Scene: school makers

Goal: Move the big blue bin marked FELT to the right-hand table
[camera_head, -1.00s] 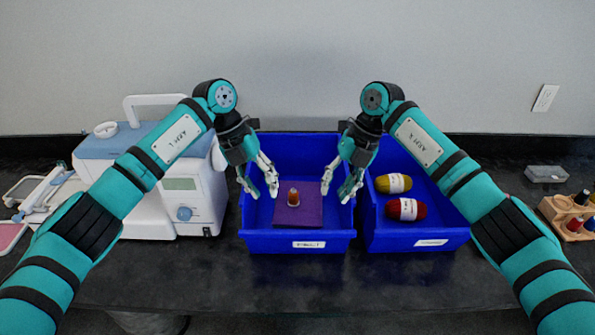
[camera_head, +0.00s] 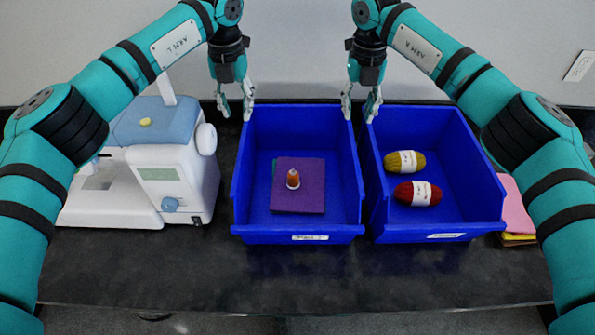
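A big blue bin (camera_head: 298,234) stands on the dark table with a blurred white label on its front. It holds purple felt sheets (camera_head: 298,197) with an orange spool (camera_head: 293,179) standing on top. My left gripper (camera_head: 236,113) is open at the bin's back left corner, its fingers apart near the left wall. My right gripper (camera_head: 358,114) is open at the bin's back right corner, between this bin and its neighbour. Whether either gripper touches the rim I cannot tell. Neither holds anything.
A second blue bin (camera_head: 437,231) with yellow yarn (camera_head: 405,163) and red yarn (camera_head: 418,193) stands close on the right. A sewing machine (camera_head: 170,170) stands left. Pink sheets (camera_head: 515,205) lie at the right. The table's front strip (camera_head: 290,280) is clear.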

